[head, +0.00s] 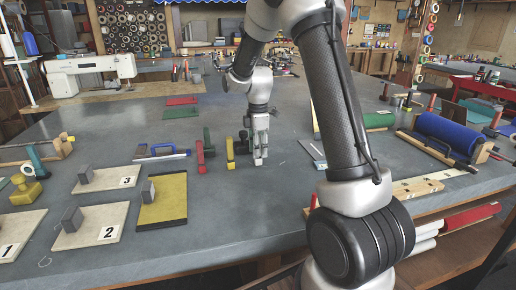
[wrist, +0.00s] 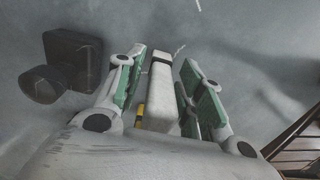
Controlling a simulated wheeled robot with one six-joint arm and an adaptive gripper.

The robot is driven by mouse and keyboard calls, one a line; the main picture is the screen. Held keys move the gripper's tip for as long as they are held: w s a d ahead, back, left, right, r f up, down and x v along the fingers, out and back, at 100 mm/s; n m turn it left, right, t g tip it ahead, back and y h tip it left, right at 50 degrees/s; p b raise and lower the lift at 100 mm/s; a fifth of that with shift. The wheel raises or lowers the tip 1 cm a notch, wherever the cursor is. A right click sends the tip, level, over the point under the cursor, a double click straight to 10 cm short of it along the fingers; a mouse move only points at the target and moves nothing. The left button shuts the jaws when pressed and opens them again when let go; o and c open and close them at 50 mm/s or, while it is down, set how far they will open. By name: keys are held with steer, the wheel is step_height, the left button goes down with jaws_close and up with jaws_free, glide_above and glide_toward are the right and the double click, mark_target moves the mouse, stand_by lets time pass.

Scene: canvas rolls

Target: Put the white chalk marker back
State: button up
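The white chalk marker (wrist: 160,88), a pale bar with a black band near its far end, lies between the two fingers of my gripper (wrist: 163,60) in the wrist view. Gaps show on both sides of it, so the fingers are open around it. In the head view my gripper (head: 259,152) points down low over the grey table. There I cannot separate the marker from the pale fingers. A dark square block with a round part (wrist: 70,70) is left of the fingers in the wrist view. A small yellow piece (wrist: 140,113) shows beside the marker.
A red piece (head: 200,153) and a yellow piece (head: 230,148) stand left of my gripper. A yellow mat (head: 163,202), numbered boards (head: 90,236) with grey blocks and a blue-handled tool (head: 160,150) lie farther left. The table front of my gripper is clear.

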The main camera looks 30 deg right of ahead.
step_height(320, 180, up, 12)
steer(key=s+r+m+t, duration=0.1)
steer(key=s+r+m, duration=0.35)
steer(key=s, duration=0.55)
steer(key=s+r+m+t, duration=0.2)
steer(key=s+r+m, duration=0.25)
steer(key=s, duration=0.55)
steer(key=s+f+m+t, duration=0.1)
steer(key=s+f+m, duration=0.3)
steer(key=s, duration=0.6)
steer(key=m, duration=0.2)
steer(key=shift+s+a+m, duration=0.2)
steer(key=shift+a+m, duration=0.1)
steer(key=shift+m, duration=0.1)
steer(key=shift+r, duration=0.1)
